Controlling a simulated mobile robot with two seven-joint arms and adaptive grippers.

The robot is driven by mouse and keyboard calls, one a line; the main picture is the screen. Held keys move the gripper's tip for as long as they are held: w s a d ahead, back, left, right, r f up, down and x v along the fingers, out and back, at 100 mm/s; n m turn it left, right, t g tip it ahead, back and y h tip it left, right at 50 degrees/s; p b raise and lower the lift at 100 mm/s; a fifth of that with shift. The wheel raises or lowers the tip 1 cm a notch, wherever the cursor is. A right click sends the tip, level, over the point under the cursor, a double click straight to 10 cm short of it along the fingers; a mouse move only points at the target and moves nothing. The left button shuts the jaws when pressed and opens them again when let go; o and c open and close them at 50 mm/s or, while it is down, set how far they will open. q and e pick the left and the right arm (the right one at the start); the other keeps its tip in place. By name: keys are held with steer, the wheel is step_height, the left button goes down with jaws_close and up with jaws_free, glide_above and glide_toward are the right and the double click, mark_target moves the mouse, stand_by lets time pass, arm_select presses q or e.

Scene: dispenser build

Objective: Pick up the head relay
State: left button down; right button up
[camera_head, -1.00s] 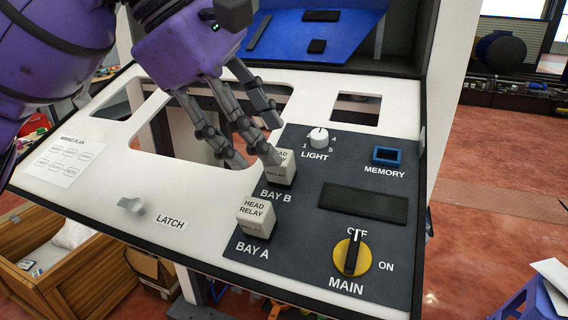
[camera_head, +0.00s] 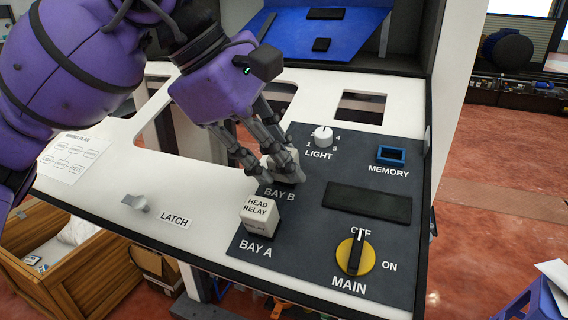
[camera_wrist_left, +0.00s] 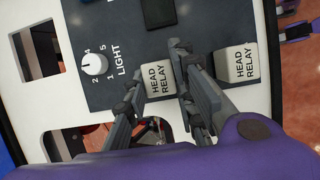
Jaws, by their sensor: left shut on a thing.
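The head relay at BAY B (camera_head: 290,166), a small pale block, is largely hidden by my fingers. My left gripper (camera_head: 272,164) comes down from the upper left and is shut on it. The wrist view shows the head relay (camera_wrist_left: 158,80) between the two fingers of my left gripper (camera_wrist_left: 157,72). Its lettering faces the camera. I cannot tell whether it is raised from its bay. A second head relay (camera_head: 260,214) stands at BAY A, nearer the panel's front edge; it also shows right of the fingers in the wrist view (camera_wrist_left: 237,64). My right gripper is not in view.
The dark panel carries a white LIGHT knob (camera_head: 322,137), a blue-framed MEMORY slot (camera_head: 391,156), a black rectangle (camera_head: 367,202) and a yellow MAIN switch (camera_head: 355,255) at OFF. A grey latch (camera_head: 137,203) is at left. Openings lie behind the gripper. A wooden crate (camera_head: 72,283) stands below left.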

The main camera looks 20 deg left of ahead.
mark_target(288, 148)
arm_select(q)
steer(key=shift+r, duration=0.15)
steer(key=shift+r, duration=0.25)
step_height(288, 148, up, 2)
steer(key=shift+r, duration=0.25)
steer(key=s+d+r+p, duration=0.2)
steer(key=s+d+r, duration=0.7)
steer(key=d, duration=0.1)
steer(key=shift+s+r, duration=0.3)
steer(key=shift+r, duration=0.05)
steer(key=shift+d, duration=0.1)
